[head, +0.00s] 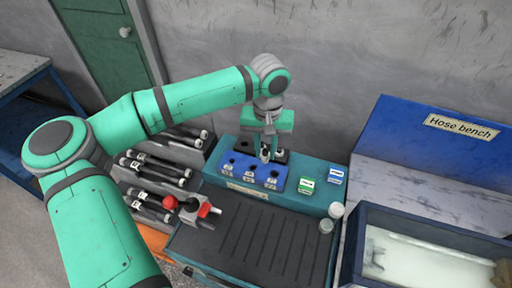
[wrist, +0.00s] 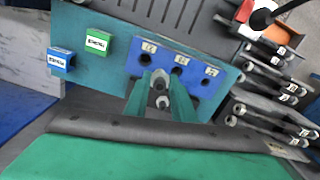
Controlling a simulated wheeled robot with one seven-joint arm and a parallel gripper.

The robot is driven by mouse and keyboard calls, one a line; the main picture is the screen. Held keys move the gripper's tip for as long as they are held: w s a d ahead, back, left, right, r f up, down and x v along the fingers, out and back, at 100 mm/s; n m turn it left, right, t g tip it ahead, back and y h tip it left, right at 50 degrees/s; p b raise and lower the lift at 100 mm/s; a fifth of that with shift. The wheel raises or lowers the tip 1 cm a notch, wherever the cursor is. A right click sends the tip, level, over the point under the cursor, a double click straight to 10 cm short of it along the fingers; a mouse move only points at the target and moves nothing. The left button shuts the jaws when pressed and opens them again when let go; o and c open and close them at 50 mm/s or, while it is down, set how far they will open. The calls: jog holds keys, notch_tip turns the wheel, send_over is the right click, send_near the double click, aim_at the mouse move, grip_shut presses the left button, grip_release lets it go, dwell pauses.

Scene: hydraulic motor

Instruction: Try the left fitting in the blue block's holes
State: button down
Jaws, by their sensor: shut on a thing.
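The blue block (head: 243,178) sits on the teal bench unit, with a row of dark holes and a white label by each. It also shows in the wrist view (wrist: 194,88), where three holes are visible. My gripper (head: 265,156) points down at the block's rear edge, toward its right end in the head view. In the wrist view my gripper (wrist: 161,90) is shut on a small grey metal fitting (wrist: 161,87). The fitting's end appears beside the holes, not in one; its height above the block is unclear.
A green labelled box (head: 306,187) and a blue labelled box (head: 336,175) stand right of the block. Black cylinders (head: 155,170) lie in racks at left. A red-knobbed part (head: 204,210) is in front. The ribbed dark mat (head: 255,240) is clear.

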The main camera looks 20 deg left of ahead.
jog(key=shift+s+d+f+m, duration=0.1)
jog(key=shift+d+f+m, duration=0.75)
jog(key=shift+f, duration=0.2)
jog(key=shift+s+d+f+m, duration=0.1)
jog(key=shift+d+f+m, duration=0.75)
jog(key=shift+f, duration=0.15)
jog(key=shift+f, duration=1.7)
dwell(0.8)
jog(key=c, duration=1.4)
grip_release()
jog(key=shift+r, duration=0.1)
notch_tip(320, 180, up, 11)
jog(key=shift+f, duration=0.2)
